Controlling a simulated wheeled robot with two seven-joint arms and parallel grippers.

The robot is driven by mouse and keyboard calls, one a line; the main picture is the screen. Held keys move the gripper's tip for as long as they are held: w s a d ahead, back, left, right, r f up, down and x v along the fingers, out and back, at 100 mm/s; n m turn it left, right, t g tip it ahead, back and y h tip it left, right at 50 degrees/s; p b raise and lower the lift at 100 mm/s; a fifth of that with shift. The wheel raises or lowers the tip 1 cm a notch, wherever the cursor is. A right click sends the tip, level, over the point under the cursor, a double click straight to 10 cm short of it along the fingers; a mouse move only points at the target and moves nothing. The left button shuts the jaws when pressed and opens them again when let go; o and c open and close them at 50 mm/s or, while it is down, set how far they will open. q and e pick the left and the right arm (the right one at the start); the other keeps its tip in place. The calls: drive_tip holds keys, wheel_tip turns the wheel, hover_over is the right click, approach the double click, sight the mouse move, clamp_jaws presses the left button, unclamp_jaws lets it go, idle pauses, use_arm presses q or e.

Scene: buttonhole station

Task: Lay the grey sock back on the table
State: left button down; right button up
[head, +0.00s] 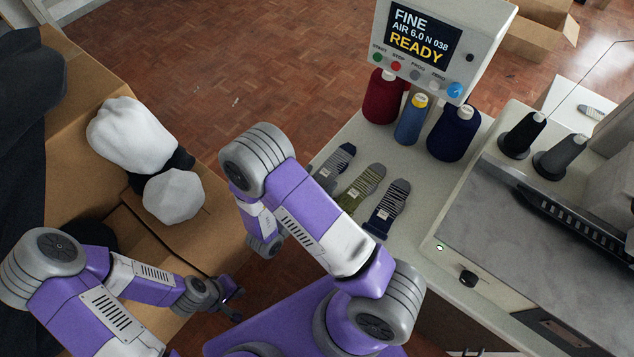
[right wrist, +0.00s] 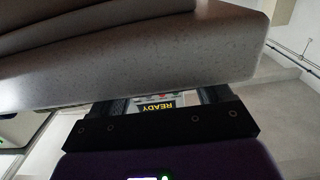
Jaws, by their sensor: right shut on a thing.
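A grey sock (head: 337,161) with dark stripes and a dark end shows at the left of the row of socks, by the table's (head: 440,190) left edge. My right arm hides its lower end. My right gripper is hidden behind that arm in the head view. In the right wrist view the right gripper (right wrist: 165,98) shows at the bottom and is shut on the sock, though the grip itself is hard to see. My left gripper (head: 228,300) is low at the left, beside the cardboard box and away from the socks; its jaws are too small to judge.
A green striped sock (head: 362,189) and a navy striped sock (head: 387,208) lie to the right. Thread cones (head: 411,118) and a display panel (head: 418,40) reading READY stand behind. A machine (head: 560,220) fills the right. A cardboard box (head: 95,85) holds pale bundles (head: 133,135).

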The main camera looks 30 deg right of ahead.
drive_tip(key=o, duration=0.8)
drive_tip(key=shift+f, duration=0.1)
drive_tip(key=shift+o, duration=0.2)
drive_tip(key=shift+a, duration=0.2)
drive_tip(key=p+v, duration=0.2)
drive_tip(key=v, duration=0.9)
drive_tip(key=shift+s+a, duration=0.2)
drive_tip(key=shift+a, duration=0.1)
